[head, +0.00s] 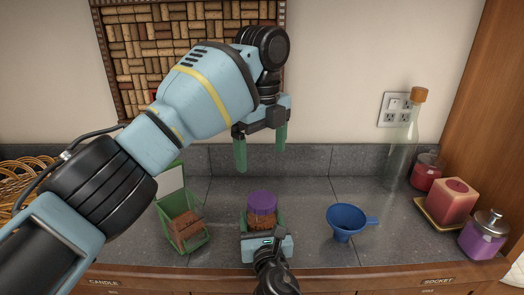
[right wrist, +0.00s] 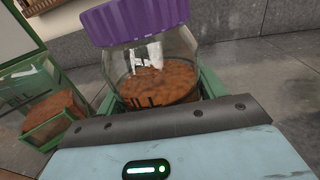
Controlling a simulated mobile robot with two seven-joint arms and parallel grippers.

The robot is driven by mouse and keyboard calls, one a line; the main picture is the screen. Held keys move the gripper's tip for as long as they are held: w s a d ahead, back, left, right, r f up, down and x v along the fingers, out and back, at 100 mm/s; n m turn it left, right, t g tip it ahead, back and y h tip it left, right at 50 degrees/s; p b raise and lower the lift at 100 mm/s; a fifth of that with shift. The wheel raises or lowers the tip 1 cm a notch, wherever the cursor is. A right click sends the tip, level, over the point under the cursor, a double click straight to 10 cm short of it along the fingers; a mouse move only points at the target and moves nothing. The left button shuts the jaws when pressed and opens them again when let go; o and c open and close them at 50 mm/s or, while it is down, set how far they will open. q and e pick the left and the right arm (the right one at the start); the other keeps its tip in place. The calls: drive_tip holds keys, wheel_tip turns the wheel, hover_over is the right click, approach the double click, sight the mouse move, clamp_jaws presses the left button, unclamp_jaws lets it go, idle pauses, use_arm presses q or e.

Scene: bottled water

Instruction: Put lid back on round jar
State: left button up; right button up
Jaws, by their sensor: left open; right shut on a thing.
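The round jar (right wrist: 158,70) is clear glass with brown granules inside, and it stands upright in the right wrist view. The purple ribbed lid (right wrist: 137,18) sits at the jar's mouth; how firmly it is seated I cannot tell. The head view shows the lid (head: 262,202) from above and the jar (head: 262,220) low in the middle of the counter. My right gripper (head: 263,228) is shut on the jar, with green fingers at its sides. My left gripper (head: 260,158) is open and empty, its green fingers pointing down above and behind the lid.
A green-edged container with brown contents (head: 187,230) stands left of the jar. A blue funnel (head: 345,221) is to the right. A wicker basket (head: 22,185) is far left.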

drive_tip(key=o, duration=1.9)
drive_tip(key=shift+o, duration=0.2)
drive_tip(key=s, duration=0.4)
drive_tip(key=s+d, duration=0.1)
drive_tip(key=s, duration=0.1)
drive_tip(key=shift+s+p, duration=0.15)
drive_tip(key=shift+p, duration=0.2)
use_arm(q)
drive_tip(key=shift+s+r, duration=0.2)
drive_tip(key=shift+r, duration=0.85)
use_arm(e)
drive_tip(key=shift+s, duration=0.7)
use_arm(q)
drive_tip(key=shift+f, duration=0.1)
use_arm(e)
drive_tip(key=shift+s+d+f, duration=0.1)
